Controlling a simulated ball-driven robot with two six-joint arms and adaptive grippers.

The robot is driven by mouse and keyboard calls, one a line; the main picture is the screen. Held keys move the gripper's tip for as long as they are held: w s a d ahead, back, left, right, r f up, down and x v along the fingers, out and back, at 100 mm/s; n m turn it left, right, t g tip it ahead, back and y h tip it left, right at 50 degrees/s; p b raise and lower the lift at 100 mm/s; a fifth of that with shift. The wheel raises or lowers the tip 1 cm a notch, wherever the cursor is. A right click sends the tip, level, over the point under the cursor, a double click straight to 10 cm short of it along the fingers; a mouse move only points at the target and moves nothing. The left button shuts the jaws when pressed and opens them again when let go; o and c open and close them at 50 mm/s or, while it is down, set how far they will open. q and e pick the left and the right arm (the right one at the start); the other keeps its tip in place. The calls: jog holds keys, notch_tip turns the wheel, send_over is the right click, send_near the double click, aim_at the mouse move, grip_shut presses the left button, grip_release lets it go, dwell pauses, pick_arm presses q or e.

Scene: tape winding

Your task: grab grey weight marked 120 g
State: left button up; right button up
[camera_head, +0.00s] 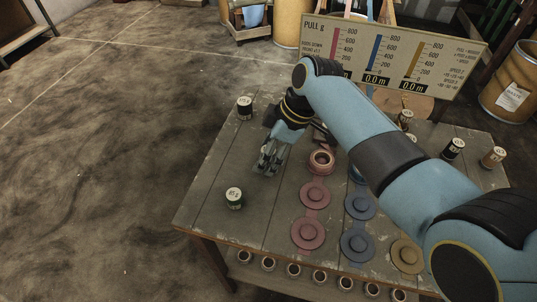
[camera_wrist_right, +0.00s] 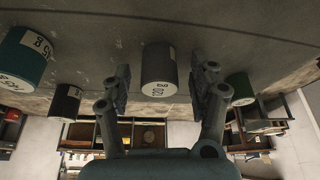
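In the right wrist view a grey weight (camera_wrist_right: 157,62) with a white label stands between the fingers of my right gripper (camera_wrist_right: 160,85). Its marking is upside down and partly readable. The gripper is open, with a gap on each side of the weight. In the head view my right gripper (camera_head: 267,160) is low over the left part of the table, fingers pointing down. The grey weight is not clearly visible there, hidden by the gripper. My left gripper is not in view.
A green-banded weight (camera_head: 234,198) and a dark weight (camera_head: 244,108) stand nearby on the table (camera_head: 205,205). More weights, including one dark (camera_head: 453,149) and one orange-brown (camera_head: 493,157), stand at right. Red pads (camera_head: 314,195) lie right of the gripper; a scale board (camera_head: 390,55) stands behind.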

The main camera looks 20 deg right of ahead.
grip_shut()
